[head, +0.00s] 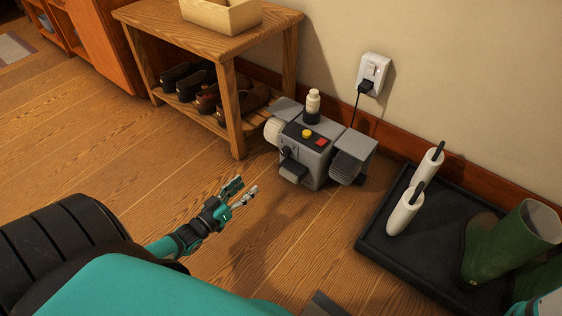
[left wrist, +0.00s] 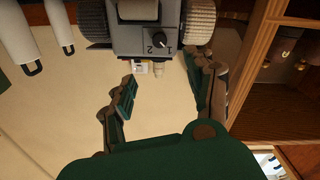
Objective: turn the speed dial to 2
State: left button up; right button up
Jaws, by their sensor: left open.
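A grey shoe-polishing machine (head: 310,150) with round brushes at its sides stands on the floor by the wall. A bottle and red and yellow buttons are on its top. In the left wrist view, its front panel carries a small dark speed dial (left wrist: 160,39) beside the printed numbers 1 and 2. I cannot tell exactly where its pointer stands. My left gripper (head: 243,189) is open and empty, in front of the machine and apart from it. In the left wrist view, its fingers (left wrist: 165,74) are spread below the panel.
A wooden bench (head: 235,110) with shoes on its lower shelf stands left of the machine. A cord runs to a wall outlet (head: 374,68). Floor before the machine is clear.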

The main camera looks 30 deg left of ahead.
aim_at(283, 153)
pick_arm(q)
jog(key=w+b, duration=0.3)
jog(key=w, duration=0.2)
jog(key=w+d+b, duration=0.1)
jog(key=w+b, duration=0.2)
jog(key=w, duration=0.2)
jog(key=w+b, duration=0.3)
jog(key=w, duration=0.2)
jog(key=shift+w+d+f, duration=0.2)
jog(key=shift+w+d, duration=0.1)
jog(key=shift+w+d+r+b, duration=0.15)
jog(key=shift+w+b, duration=0.25)
jog(key=shift+w, duration=0.35)
jog(key=shift+r, duration=0.1)
grip_shut()
